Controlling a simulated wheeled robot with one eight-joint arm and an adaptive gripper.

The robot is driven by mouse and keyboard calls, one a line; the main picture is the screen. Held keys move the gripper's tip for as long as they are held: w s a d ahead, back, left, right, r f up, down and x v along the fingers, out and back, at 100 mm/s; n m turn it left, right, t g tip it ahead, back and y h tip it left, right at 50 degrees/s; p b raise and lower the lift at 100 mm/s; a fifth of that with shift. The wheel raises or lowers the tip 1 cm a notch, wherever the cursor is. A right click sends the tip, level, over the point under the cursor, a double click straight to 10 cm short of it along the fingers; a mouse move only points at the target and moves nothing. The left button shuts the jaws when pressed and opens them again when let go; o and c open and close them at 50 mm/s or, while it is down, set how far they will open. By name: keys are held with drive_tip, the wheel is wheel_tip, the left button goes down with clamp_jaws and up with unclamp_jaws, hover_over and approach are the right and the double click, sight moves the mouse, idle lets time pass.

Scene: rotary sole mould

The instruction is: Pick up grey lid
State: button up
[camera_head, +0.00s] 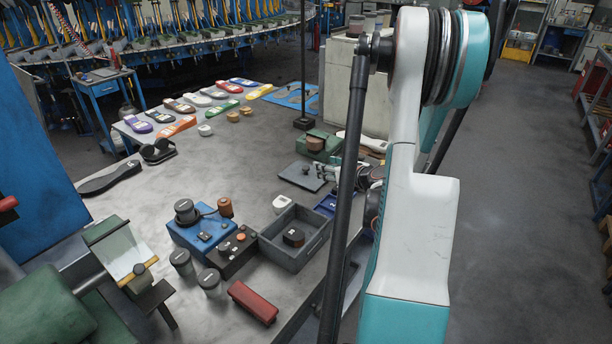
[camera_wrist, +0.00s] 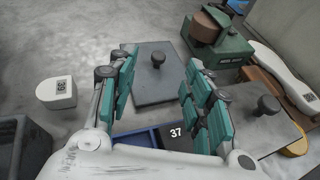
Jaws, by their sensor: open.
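A flat grey lid (camera_wrist: 152,88) with a dark round knob lies on the bench, ahead of my gripper in the wrist view. It also shows in the head view (camera_head: 301,180), just left of my gripper (camera_head: 335,175). In the wrist view my gripper (camera_wrist: 162,62) is open and empty, with its green-padded fingers spread on either side of the lid and its knob. The fingers hide parts of the lid's edges. A second grey plate with a similar knob (camera_wrist: 262,125) lies to the right of the right finger. I cannot tell whether the fingers touch the lid.
A green block with a brown cylinder (camera_wrist: 220,45) stands behind right. A white block marked 39 (camera_wrist: 57,92) lies left. A grey open bin (camera_head: 270,248) stands nearer on the bench.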

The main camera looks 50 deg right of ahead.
drive_tip(key=shift+s+d+f, duration=0.3)
drive_tip(key=shift+s+f, duration=0.2)
drive_tip(key=shift+f, duration=0.3)
drive_tip(key=shift+w+d+f+n+g, duration=0.1)
drive_tip(key=shift+w+f+n+g, duration=0.05)
drive_tip(key=shift+f+n+g, duration=0.15)
drive_tip(key=b, duration=0.2)
approach(306, 167)
drive_tip(key=x, duration=0.2)
drive_tip(key=shift+w+d+f, duration=0.15)
drive_tip(key=shift+w+d, duration=0.05)
drive_tip(key=shift+d, duration=0.15)
drive_tip(key=x, duration=0.1)
drive_tip(key=b+x, duration=0.1)
drive_tip(key=x, duration=0.1)
drive_tip(key=b+x, duration=0.1)
drive_tip(key=x, duration=0.1)
drive_tip(key=shift+w+a+f, duration=0.1)
drive_tip(key=shift+a+f, duration=0.05)
drive_tip(key=shift+a, duration=0.1)
clamp_jaws()
